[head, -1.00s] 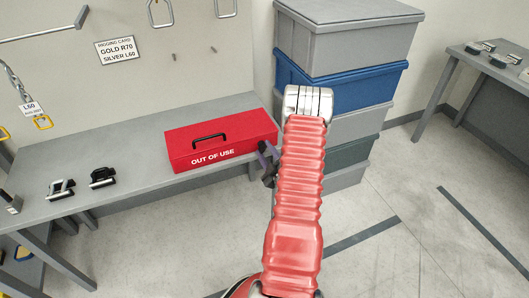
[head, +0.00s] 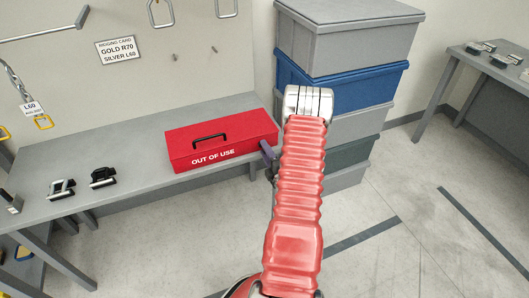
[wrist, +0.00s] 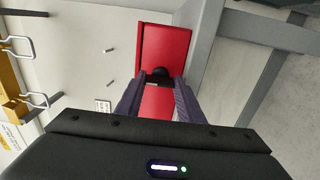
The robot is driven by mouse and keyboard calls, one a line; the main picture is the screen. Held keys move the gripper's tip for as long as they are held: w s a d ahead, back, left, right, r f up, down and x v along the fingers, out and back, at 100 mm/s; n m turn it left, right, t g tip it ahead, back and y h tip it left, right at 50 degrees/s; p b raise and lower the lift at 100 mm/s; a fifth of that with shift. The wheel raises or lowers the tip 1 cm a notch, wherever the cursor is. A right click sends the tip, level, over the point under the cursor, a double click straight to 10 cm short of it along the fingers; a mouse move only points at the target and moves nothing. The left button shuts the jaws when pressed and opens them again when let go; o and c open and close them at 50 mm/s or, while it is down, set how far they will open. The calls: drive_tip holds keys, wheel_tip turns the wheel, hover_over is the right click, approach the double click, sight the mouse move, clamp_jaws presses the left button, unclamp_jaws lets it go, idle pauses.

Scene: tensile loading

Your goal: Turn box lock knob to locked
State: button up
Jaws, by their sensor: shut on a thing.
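The red box (head: 221,143), marked OUT OF USE, sits on the grey bench with a black handle on its lid. Its right end is beside my gripper (head: 268,158), which is partly hidden behind my own red arm. In the wrist view the red box (wrist: 165,48) lies ahead of my gripper (wrist: 159,82). A dark round knob (wrist: 160,73) sits on the box between the purple fingertips, and the gripper is shut on it. The knob's pointer and any lock marking are too small or hidden to read. The knob does not show in the head view.
The grey bench (head: 130,207) carries two small black-and-silver clamps (head: 61,189) (head: 103,177) at left. Stacked bins (head: 345,45) stand right of the box. Hooks and a rigging card (head: 116,49) hang on the back wall. The floor at right is open.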

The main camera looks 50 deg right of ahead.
drive_tip(key=shift+a+f, duration=0.2)
drive_tip(key=shift+a, duration=0.05)
drive_tip(key=o, duration=0.7)
drive_tip(key=shift+w, duration=0.1)
drive_tip(key=o, duration=0.4)
drive_tip(key=shift+d, duration=0.1)
drive_tip(key=shift+c, duration=0.2)
drive_tip(key=shift+d, duration=0.1)
drive_tip(key=shift+s, duration=0.3)
drive_tip(key=v, duration=1.3)
drive_tip(key=shift+a, duration=0.25)
